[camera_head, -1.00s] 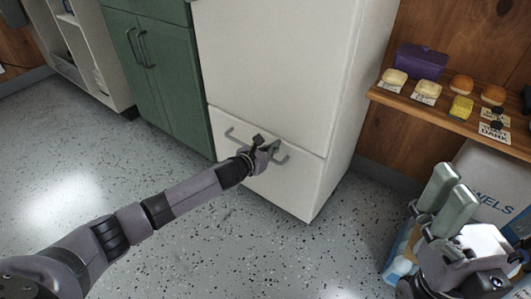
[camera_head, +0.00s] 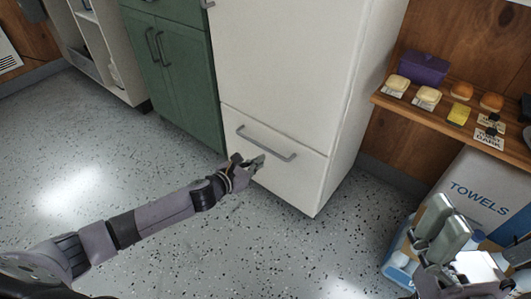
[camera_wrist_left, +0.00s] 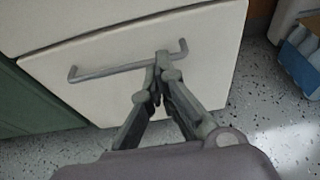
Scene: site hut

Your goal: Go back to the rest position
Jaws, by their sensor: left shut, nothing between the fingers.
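My left gripper (camera_head: 256,163) is shut and empty, low in front of the white fridge's bottom drawer (camera_head: 290,178). The drawer looks closed, and its grey bar handle (camera_head: 268,145) lies just above the fingertips in the head view. In the left wrist view the shut fingertips (camera_wrist_left: 160,75) overlap the right part of the handle (camera_wrist_left: 110,70); the head view shows them clear of the bar. My right gripper (camera_head: 440,222) is at the lower right edge, fingers pointing up and close together; I cannot tell its opening.
Green cabinets (camera_head: 178,75) stand left of the white fridge (camera_head: 285,50). A wooden shelf (camera_head: 455,128) with buns, yellow items and a purple box (camera_head: 423,68) is at the right. A towels box (camera_head: 485,190) and blue crate (camera_head: 396,274) are below it. The speckled floor (camera_head: 70,190) is clear.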

